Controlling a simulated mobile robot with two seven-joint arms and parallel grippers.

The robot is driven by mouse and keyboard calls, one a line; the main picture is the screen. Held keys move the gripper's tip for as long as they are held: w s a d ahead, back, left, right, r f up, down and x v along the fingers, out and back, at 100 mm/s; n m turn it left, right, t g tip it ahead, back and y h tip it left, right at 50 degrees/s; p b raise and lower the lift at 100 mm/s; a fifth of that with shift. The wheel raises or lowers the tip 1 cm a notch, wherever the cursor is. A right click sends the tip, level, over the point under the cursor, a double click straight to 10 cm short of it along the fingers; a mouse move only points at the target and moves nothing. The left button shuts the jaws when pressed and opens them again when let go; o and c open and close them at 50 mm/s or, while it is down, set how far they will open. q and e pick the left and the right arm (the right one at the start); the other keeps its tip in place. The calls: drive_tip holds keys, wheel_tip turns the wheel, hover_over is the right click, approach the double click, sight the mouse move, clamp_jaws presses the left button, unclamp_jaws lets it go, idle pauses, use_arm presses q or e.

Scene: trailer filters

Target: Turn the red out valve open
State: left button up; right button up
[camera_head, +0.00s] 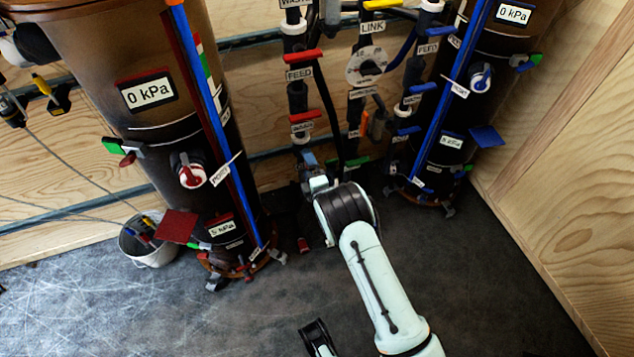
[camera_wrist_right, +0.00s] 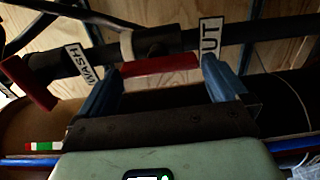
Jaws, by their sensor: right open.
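The red out valve handle (camera_wrist_right: 158,65) is a flat red lever on a dark pipe in the right wrist view. It lies between the fingers of my right gripper (camera_wrist_right: 161,74). The fingers stand apart at either end of the handle; whether they touch it I cannot tell. A white label ending in "UT" (camera_wrist_right: 211,38) is partly covered by the right finger. In the head view my right gripper (camera_head: 309,166) is at the lower pipes between the two tanks, and the out handle cannot be made out there. My left gripper is not clearly in view.
Another red handle (camera_wrist_right: 28,82) and a wash label (camera_wrist_right: 80,62) are left of the gripper. The brown tank (camera_head: 150,60) and the dark tank (camera_head: 440,110) flank the pipes. A white bucket (camera_head: 150,254) stands at left. The floor at front left is clear.

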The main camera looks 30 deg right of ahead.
use_arm(q)
drive_tip(key=shift+g, duration=0.6)
drive_tip(key=s, duration=0.1)
drive_tip(key=s+d+r+p, duration=0.2)
drive_tip(key=shift+s+r, duration=0.25)
use_arm(e)
drive_tip(key=v, duration=1)
drive_tip(key=shift+s+a, duration=0.2)
drive_tip(key=shift+s, duration=0.1)
use_arm(q)
drive_tip(key=shift+a, duration=0.1)
